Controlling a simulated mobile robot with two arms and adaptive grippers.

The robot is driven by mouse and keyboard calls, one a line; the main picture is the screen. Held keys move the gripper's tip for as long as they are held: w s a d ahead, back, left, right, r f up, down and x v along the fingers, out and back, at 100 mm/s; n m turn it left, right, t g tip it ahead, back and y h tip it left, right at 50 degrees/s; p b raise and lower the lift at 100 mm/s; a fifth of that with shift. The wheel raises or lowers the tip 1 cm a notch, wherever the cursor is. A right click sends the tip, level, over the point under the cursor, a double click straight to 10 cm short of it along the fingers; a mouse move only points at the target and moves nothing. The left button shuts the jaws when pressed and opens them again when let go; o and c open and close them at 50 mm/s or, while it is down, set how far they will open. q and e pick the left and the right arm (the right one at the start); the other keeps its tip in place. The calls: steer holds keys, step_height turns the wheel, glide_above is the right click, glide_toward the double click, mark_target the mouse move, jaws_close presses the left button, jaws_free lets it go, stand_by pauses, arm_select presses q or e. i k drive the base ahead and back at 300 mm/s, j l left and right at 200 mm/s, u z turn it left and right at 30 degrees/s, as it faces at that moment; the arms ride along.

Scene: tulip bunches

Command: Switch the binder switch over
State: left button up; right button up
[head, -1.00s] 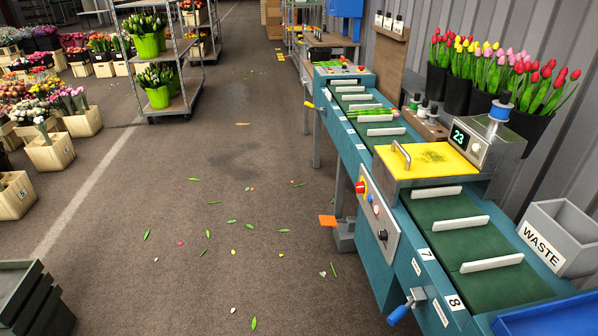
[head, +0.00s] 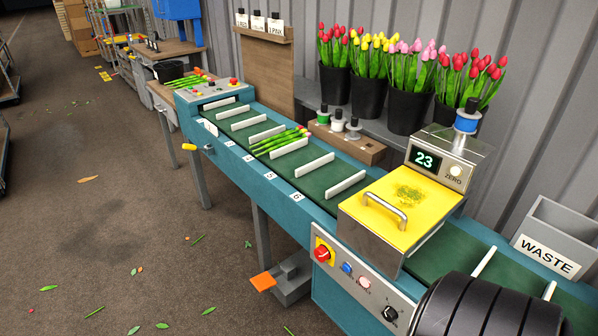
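A grey control panel (head: 352,285) on the near side of the teal conveyor carries a red knob on a yellow plate (head: 322,253), a blue button (head: 347,268), a pale pinkish button (head: 364,283) and a black rotary knob (head: 390,314). No label naming the binder switch is readable, so I cannot tell which control it is. The panel sits below a yellow-topped cover (head: 390,215) with a handle. Neither gripper's fingers show. A black, ribbed, rounded part rises at the bottom right, over the conveyor's near end, close to the black knob.
A tulip bunch (head: 280,143) lies on the green belt (head: 318,178) between white dividers. A display (head: 425,160) reads 23. A grey WASTE bin (head: 556,240) stands right. An orange pedal (head: 263,282) is on the floor beneath. The floor at left is open, with scattered leaves.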

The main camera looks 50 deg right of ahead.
mark_target(321, 253)
steer(key=i+z, duration=0.4)
steer(key=i+j+z, duration=0.2)
steer(key=z, duration=0.25)
steer(key=i+j+z, duration=0.25)
steer(key=z, duration=0.15)
steer(key=i+j+z, duration=0.2)
steer(key=z, duration=0.25)
steer(key=j, duration=0.1)
